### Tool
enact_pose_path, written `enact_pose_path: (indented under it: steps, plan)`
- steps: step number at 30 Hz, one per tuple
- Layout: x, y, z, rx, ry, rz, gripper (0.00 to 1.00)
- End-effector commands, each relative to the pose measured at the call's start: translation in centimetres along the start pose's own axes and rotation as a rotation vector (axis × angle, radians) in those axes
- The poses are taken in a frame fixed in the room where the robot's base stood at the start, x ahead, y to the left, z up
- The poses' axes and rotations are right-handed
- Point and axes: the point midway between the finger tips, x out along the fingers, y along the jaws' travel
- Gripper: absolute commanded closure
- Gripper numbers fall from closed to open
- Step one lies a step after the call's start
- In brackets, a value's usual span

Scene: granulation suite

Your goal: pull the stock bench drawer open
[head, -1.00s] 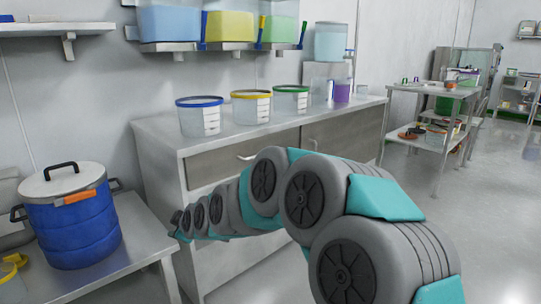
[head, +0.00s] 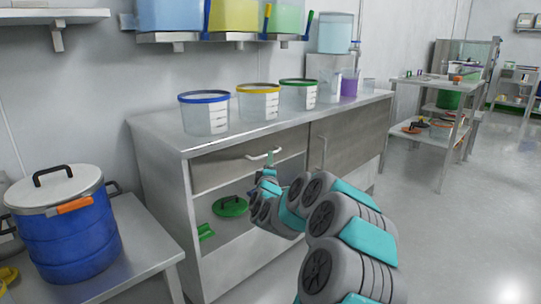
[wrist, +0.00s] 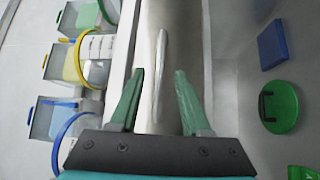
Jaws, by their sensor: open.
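The stock bench (head: 160,130) stands against the wall. Its drawer (head: 222,170) has a grey-brown front that looks flush with the bench, so it looks shut. A pale bar handle (head: 262,155) is fixed to the drawer front. My gripper (head: 268,168) is at the handle, just below it in the head view. In the wrist view my gripper (wrist: 161,90) is open, with one green finger on each side of the handle (wrist: 160,65). I see no finger touching the handle, and how deep it sits between them is unclear.
Tubs with blue, yellow and green rims (head: 205,113) stand on the bench top. The open shelf below the drawer holds a green lid (head: 230,206). A door (head: 345,147) is right of the drawer. A blue drum (head: 65,225) stands on a side table. Floor at right is clear.

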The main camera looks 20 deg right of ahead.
Motion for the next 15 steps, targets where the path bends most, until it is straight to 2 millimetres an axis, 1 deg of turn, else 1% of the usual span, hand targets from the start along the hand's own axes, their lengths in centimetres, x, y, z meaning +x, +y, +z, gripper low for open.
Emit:
enact_pose_path:
  steps: [3,9,15]
  plan:
    - [1.5,0.1,-0.1,0.002,0.001,0.001,0.53]
    - [3.6,-0.1,-0.1,0.001,0.002,-0.002,0.53]
    - [5.0,-0.1,-0.1,0.001,0.002,-0.002,0.53]
